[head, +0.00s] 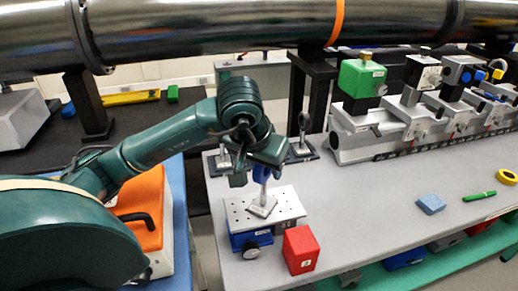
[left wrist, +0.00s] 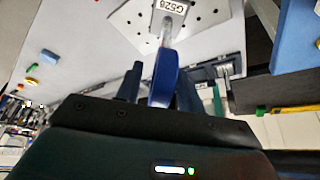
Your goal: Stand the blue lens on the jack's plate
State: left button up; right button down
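The blue lens (head: 261,173) stands upright on its post, its small labelled base (head: 262,207) resting on the jack's perforated plate (head: 287,203). The jack has a blue body (head: 250,239) and a knob at the front. My left gripper (head: 258,172) is over the plate with its fingers on either side of the lens. In the left wrist view the lens (left wrist: 164,79) shows nearly edge-on between the open fingers (left wrist: 160,88), with a gap visible at the left finger. Its base (left wrist: 171,12) lies against the plate (left wrist: 128,18). My right gripper is not in view.
A red block (head: 300,249) stands close to the jack's right front. Two dark post mounts (head: 302,150) stand behind the plate. A rail with optics (head: 430,115) runs along the back right.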

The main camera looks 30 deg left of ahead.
pick_arm(q)
jog(key=p+v, duration=0.1)
jog(key=v, duration=1)
jog(key=shift+s+r, duration=0.15)
jog(key=shift+r, duration=0.15)
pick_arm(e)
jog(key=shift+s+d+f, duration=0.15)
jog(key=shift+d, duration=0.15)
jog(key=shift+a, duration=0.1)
